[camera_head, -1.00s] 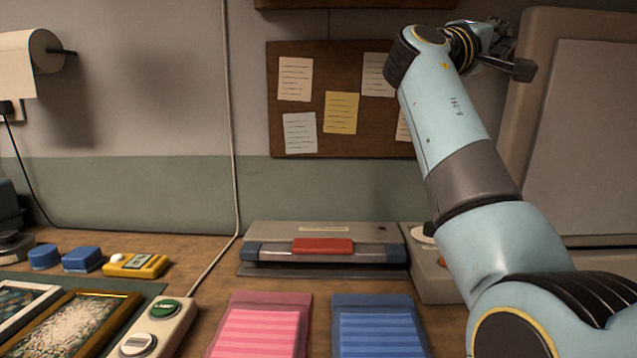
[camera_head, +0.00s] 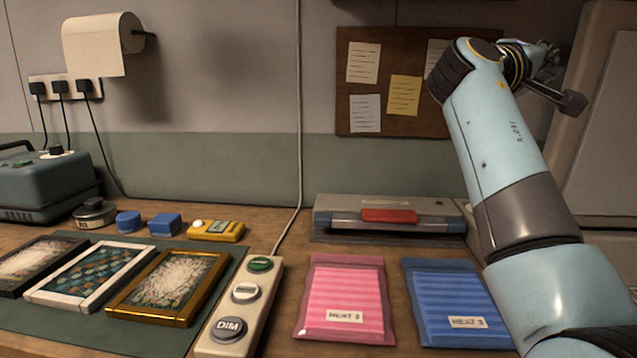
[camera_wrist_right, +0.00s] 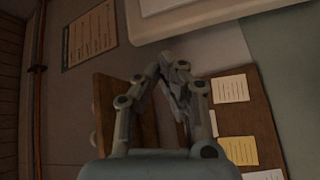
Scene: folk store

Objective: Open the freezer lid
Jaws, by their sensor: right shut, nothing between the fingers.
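A tall beige panel with rounded corners and a paler inset face (camera_head: 604,140) stands upright at the right edge of the head view, partly cut off. It may be the freezer lid, but I cannot tell whether it is open or shut. A pale edge that may be the same panel (camera_wrist_right: 200,14) crosses the top of the right wrist view. My right gripper (camera_head: 547,56) is raised in front of the wall, left of the panel. In the wrist view its fingers (camera_wrist_right: 170,72) are together and empty. My left gripper is not in view.
A cork board (camera_head: 385,112) with notes hangs behind my right arm. On the counter are a sealer-like device (camera_head: 385,215), a pink packet (camera_head: 345,290), a blue packet (camera_head: 455,290), a button strip (camera_head: 245,295) and framed pictures on a mat (camera_head: 225,265).

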